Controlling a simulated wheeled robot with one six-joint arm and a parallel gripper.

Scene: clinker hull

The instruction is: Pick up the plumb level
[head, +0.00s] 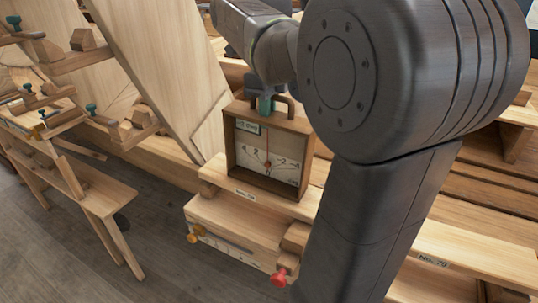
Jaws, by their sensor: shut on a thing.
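The plumb level (269,156) is a wooden box with a pale dial face, a red pointer and a small label, seen near the middle of the head view. It looks upright, at the wooden ledge marked with a small tag. My gripper (265,104) is above it, shut on a small teal part at its top. Dark curved pieces show beside the grip. I cannot tell whether the box's base touches the ledge. My arm hides what lies to the right of the box.
Below is a wooden block (240,222) with a yellow knob (192,238) and a red knob (279,277). Tall planks (165,70) lean behind to the left. A wooden trestle (95,200) stands at left. Grey floor (165,240) is open between.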

